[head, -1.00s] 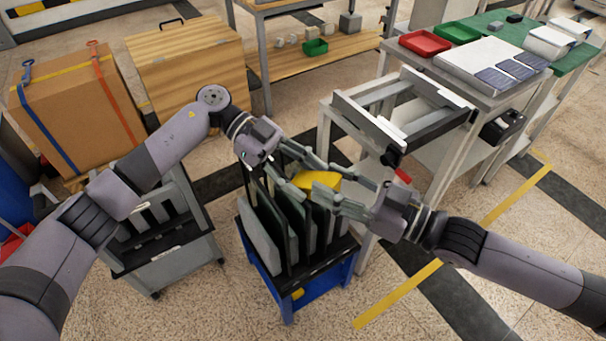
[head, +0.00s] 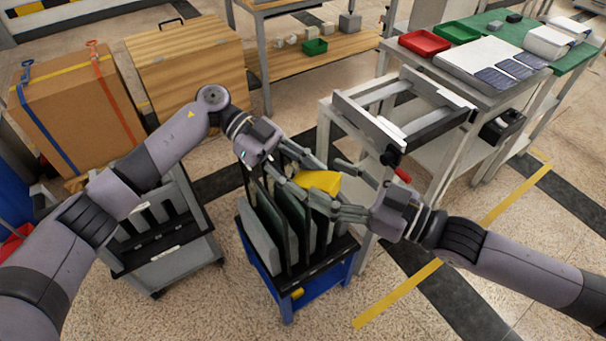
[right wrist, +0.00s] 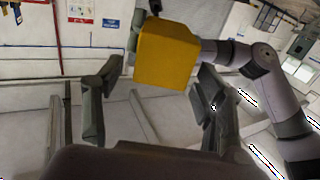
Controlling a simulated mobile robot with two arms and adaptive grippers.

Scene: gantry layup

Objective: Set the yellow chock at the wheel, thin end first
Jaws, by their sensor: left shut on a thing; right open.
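The yellow chock (head: 319,182) is held in my left gripper (head: 312,184), above the panel rack. My left fingers lie along its two sides. My right gripper (head: 326,181) is open around the chock's right end, with one finger above and one below in the head view. In the right wrist view the chock (right wrist: 166,55) shows as a broad yellow block between and beyond my spread right fingers (right wrist: 152,95). Its thin end cannot be made out. A caster wheel (head: 156,294) shows under the grey cart (head: 190,262).
The blue-legged rack (head: 287,311) holds several upright panels; a small yellow thing (head: 297,293) shows on its front. A white stand with a metal frame (head: 345,110) is close on the right. Cardboard (head: 75,110) and wooden boxes (head: 185,65) stand behind. Floor at front right is clear.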

